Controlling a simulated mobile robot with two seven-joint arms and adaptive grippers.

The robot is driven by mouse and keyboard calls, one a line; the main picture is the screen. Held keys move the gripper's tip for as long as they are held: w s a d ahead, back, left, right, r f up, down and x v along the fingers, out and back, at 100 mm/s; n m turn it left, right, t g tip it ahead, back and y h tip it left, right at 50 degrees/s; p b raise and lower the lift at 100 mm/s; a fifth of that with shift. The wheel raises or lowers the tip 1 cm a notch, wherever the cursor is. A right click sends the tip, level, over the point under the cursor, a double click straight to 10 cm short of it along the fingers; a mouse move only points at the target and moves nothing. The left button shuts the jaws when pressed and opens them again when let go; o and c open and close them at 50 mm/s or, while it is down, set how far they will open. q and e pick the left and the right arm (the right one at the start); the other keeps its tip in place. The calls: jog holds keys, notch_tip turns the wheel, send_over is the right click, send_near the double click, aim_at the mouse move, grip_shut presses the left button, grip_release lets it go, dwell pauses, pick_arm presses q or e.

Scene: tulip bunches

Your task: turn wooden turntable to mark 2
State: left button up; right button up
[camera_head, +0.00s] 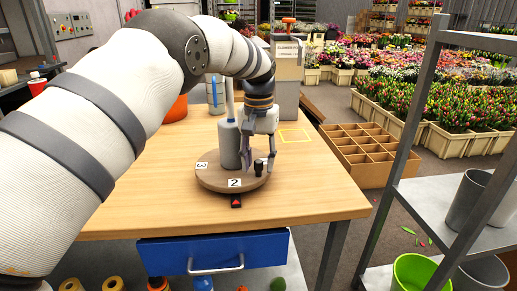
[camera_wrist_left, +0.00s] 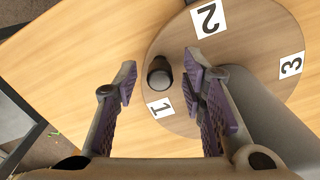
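The round wooden turntable (camera_head: 214,180) lies on the table, and its face (camera_wrist_left: 240,65) fills the upper right of the left wrist view. Mark 2 (camera_head: 234,183) is at the front, directly behind the red pointer (camera_head: 236,201) and roughly in line with it. Mark 3 (camera_head: 201,164) is at the left. Mark 1 (camera_wrist_left: 160,107) shows only in the left wrist view. A dark knob (camera_wrist_left: 159,77) stands upright near the rim. My left gripper (camera_wrist_left: 158,76) is open, pointing down, with a finger on each side of the knob and visible gaps. My right gripper is out of view.
A grey bottle (camera_head: 229,147) stands on the turntable beside my left gripper. A labelled grey canister (camera_head: 287,75) is behind it. A divided wooden box (camera_head: 365,150) is right of the table, and a metal shelf (camera_head: 425,200) stands further right. The front of the tabletop is clear.

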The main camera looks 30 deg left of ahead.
pick_arm(q)
notch_tip(320, 180, up, 11)
jog(key=shift+f, duration=0.1)
dwell(0.4)
